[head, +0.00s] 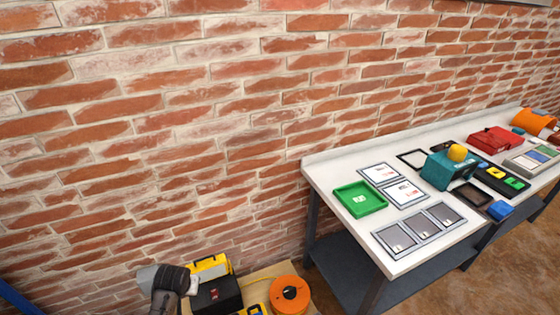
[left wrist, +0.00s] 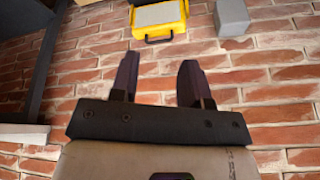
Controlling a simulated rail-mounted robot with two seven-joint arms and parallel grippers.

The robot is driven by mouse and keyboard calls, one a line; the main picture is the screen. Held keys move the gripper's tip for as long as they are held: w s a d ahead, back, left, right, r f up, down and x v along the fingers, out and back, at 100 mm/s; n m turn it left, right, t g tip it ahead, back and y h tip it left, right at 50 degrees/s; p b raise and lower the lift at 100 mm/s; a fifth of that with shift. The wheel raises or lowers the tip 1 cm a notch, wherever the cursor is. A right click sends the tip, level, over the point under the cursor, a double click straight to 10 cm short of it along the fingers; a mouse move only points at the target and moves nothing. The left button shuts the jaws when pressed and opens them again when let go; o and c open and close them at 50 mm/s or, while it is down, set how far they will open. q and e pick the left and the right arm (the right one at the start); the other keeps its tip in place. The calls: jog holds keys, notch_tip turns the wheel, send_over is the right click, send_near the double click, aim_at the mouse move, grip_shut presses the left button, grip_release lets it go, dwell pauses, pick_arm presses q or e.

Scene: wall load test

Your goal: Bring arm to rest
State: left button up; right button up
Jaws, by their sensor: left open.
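My left gripper (left wrist: 158,72) shows in the left wrist view with its two dark fingers apart and nothing between them. The brick wall fills the view behind the fingers, and they touch nothing that I can see. In the head view a dark ribbed shape (head: 172,279) stands at the bottom left; I cannot tell if it is part of my arm. My right gripper is in neither view.
A white-topped workbench (head: 325,180) stands right along the brick wall (head: 180,130), bearing a green tray (head: 360,199) and other items. Low at the bottom are a black-and-yellow case (head: 217,293), an orange reel (head: 289,296) and a grey block (head: 147,278). The wall's left stretch is bare.

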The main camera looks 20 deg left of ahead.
pick_arm(q)
jog(key=s+d+r+m+t+h+p, duration=0.15)
jog(key=s+d+r+m+t, duration=0.3)
jog(key=s+d+r, duration=1)
jog(key=s+d+f+g+p, duration=0.1)
jog(key=s+d+f+g, duration=0.15)
jog(key=s, duration=0.55)
jog(key=s+d+f+g+p, duration=0.15)
jog(key=s+f, duration=0.25)
jog(key=s, duration=0.4)
notch_tip(320, 180, up, 38)
jog(key=p, duration=3.7)
jog(key=shift+d+m+h+p, duration=0.3)
jog(key=shift+d+m+h, duration=0.05)
jog(key=shift+d+m, duration=0.1)
